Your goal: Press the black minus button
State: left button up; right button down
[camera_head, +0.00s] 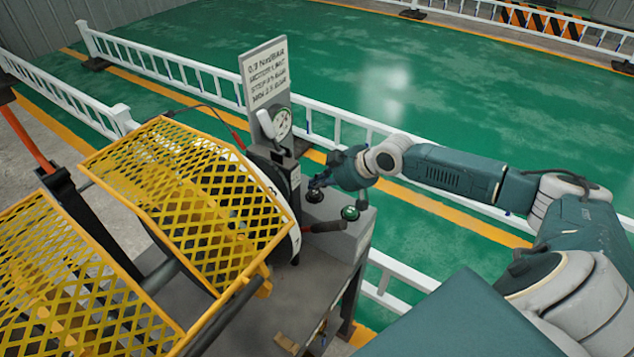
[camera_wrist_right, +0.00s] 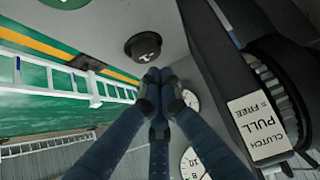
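A black button (camera_head: 314,196) sits on the grey control box of the machine, just below my right gripper (camera_head: 320,182). In the right wrist view the black button (camera_wrist_right: 143,46) is round with a light mark on its face, too small to read surely. The fingertips of my right gripper (camera_wrist_right: 157,76) are together and hold nothing. They appear just short of the button, and I see no clear contact. A green button (camera_head: 350,213) is on the same box, nearer the front; it is cut off at the top of the wrist view (camera_wrist_right: 66,3). My left gripper is not in view.
A dial gauge (camera_head: 282,122) and a sign (camera_head: 265,73) stand behind the buttons. A dark-handled lever (camera_head: 325,227) sticks out beside the box. Yellow mesh guards (camera_head: 200,190) fill the left. A clutch label (camera_wrist_right: 256,124) is close on the right in the wrist view.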

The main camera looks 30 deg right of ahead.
jog(key=shift+f, duration=0.6)
